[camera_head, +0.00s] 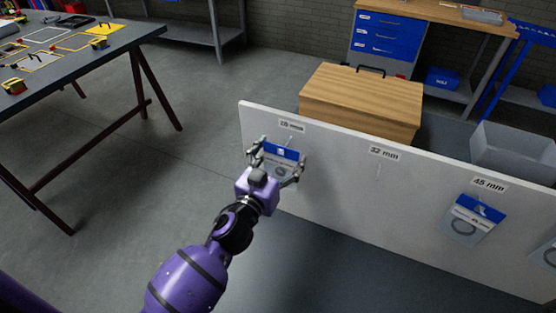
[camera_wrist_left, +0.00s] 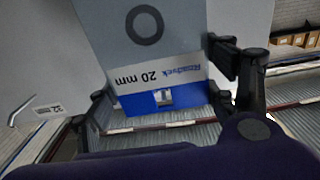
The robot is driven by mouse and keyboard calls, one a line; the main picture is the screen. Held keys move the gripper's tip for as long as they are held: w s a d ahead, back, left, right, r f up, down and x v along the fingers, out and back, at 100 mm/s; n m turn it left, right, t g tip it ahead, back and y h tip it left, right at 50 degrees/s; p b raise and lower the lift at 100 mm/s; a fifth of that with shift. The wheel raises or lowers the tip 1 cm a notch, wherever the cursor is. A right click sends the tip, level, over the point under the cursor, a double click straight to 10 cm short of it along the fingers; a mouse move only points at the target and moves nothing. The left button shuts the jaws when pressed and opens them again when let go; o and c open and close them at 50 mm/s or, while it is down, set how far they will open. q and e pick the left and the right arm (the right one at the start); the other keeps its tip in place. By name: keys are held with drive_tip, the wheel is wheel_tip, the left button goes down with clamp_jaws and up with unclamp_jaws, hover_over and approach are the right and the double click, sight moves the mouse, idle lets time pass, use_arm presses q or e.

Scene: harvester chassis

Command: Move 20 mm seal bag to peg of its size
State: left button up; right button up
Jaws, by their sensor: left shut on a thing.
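The 20 mm seal bag (camera_head: 283,152) has a blue header and a clear pouch with a dark ring. It also shows in the left wrist view (camera_wrist_left: 150,75), upside down, with "20 mm" readable. My left gripper (camera_head: 278,162) is shut on the bag by its sides, fingers left and right of it, in front of the white board (camera_head: 345,185). The label above it (camera_head: 292,126) is too small to read surely. A thin peg (camera_head: 290,140) shows just above the header. Whether it passes through the header's hole, I cannot tell. My right gripper is out of view.
The board also bears a 32 mm label (camera_head: 385,154) with a bare peg below, and a 45 mm label (camera_head: 489,185) with a bag (camera_head: 470,222) hanging. A wooden box (camera_head: 362,95) stands behind the board. A worktable (camera_head: 90,55) is at the left, with clear floor between.

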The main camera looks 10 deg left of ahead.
use_arm(q)
drive_tip(key=shift+w+d, duration=0.2)
drive_tip(key=shift+w, duration=0.85)
use_arm(e)
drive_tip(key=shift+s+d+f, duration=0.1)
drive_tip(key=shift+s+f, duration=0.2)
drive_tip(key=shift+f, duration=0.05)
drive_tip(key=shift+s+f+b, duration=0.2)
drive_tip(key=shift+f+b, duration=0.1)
drive_tip(key=shift+b, duration=0.05)
use_arm(q)
drive_tip(key=shift+w+d+f, duration=0.1)
drive_tip(key=shift+w+f, duration=0.4)
drive_tip(key=shift+w, duration=0.05)
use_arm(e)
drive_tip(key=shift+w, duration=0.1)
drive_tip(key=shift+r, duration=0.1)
use_arm(q)
drive_tip(key=o, duration=1.1)
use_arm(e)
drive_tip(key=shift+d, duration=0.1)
use_arm(q)
drive_tip(key=shift+o, duration=0.2)
